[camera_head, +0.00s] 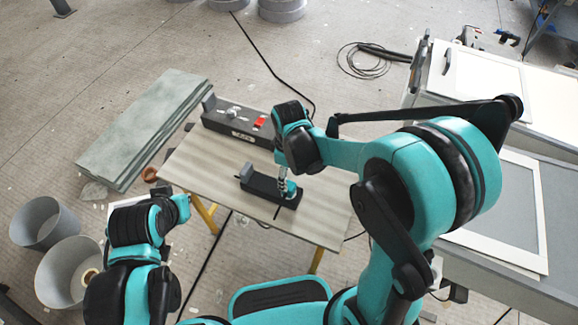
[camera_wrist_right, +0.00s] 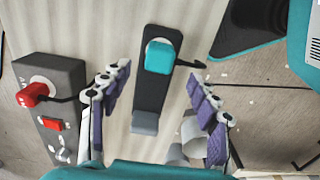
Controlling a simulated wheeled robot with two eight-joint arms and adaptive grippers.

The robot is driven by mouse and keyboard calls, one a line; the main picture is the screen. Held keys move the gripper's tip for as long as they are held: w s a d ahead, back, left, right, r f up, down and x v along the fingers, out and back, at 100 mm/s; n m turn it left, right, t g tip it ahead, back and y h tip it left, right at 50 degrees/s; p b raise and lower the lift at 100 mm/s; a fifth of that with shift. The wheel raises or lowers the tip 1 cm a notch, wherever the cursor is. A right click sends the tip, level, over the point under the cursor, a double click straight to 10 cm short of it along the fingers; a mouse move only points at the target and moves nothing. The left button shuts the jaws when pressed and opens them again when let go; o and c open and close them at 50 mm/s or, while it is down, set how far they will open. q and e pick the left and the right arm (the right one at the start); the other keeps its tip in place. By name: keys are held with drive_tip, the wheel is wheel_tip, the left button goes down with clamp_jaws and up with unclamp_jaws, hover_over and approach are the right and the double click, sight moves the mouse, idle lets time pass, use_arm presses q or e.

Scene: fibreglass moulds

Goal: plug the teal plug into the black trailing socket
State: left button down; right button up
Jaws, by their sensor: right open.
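The teal plug (camera_wrist_right: 160,57) sits on a long black base (camera_wrist_right: 150,95) with a grey end block, on the table; I cannot tell whether it is plugged in or only resting. In the head view this black base (camera_head: 262,187) lies below my right gripper (camera_head: 285,186), which partly hides the plug (camera_head: 291,186). In the right wrist view my right gripper (camera_wrist_right: 158,85) is open, its fingers apart on either side of the black base, the plug just beyond the tips. A black cable runs right from the plug. My left arm shows at lower left; its fingers are hidden.
A larger dark box (camera_head: 222,119) with a red switch stands at the table's back edge; in the wrist view it also carries a red plug-like part (camera_wrist_right: 32,92). Grey-green slabs (camera_head: 145,128) lie left of the table (camera_head: 185,165). Grey buckets (camera_head: 42,222) stand lower left.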

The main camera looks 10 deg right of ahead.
drive_tip(key=shift+r, duration=2.3)
